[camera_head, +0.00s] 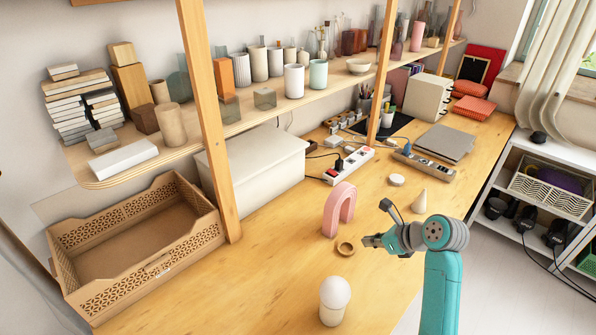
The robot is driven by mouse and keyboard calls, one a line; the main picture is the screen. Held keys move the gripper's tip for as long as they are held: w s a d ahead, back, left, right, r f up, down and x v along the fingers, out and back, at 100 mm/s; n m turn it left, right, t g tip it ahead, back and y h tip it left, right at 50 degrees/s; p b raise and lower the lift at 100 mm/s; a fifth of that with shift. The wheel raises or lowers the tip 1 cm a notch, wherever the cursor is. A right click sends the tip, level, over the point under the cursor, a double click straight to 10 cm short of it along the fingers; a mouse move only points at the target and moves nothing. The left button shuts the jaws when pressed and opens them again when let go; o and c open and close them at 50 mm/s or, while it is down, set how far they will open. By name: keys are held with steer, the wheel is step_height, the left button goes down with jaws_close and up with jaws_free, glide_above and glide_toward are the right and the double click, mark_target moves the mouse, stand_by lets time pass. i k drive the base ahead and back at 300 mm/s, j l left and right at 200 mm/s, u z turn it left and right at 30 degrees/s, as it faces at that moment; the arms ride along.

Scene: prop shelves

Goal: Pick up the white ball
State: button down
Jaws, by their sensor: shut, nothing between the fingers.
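The white ball (335,292) rests on top of a pale upright cylinder (332,316) near the front edge of the wooden table. My gripper (366,241) is at the end of the teal arm, over the table, shut and empty. It points left, behind and a little to the right of the ball in the picture, and is clearly apart from it.
A small wooden ring (346,248) lies just left of my gripper, with a pink arch (339,210) behind it. A pale cone (419,200) and a white disc (397,180) stand farther back. A wooden crate (187,278) is at left. Table left of the ball is clear.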

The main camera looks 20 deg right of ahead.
mark_target(334, 292)
steer(key=k+l, duration=0.25)
steer(key=k, duration=0.25)
steer(key=k+l, duration=0.2)
steer(key=k, duration=0.25)
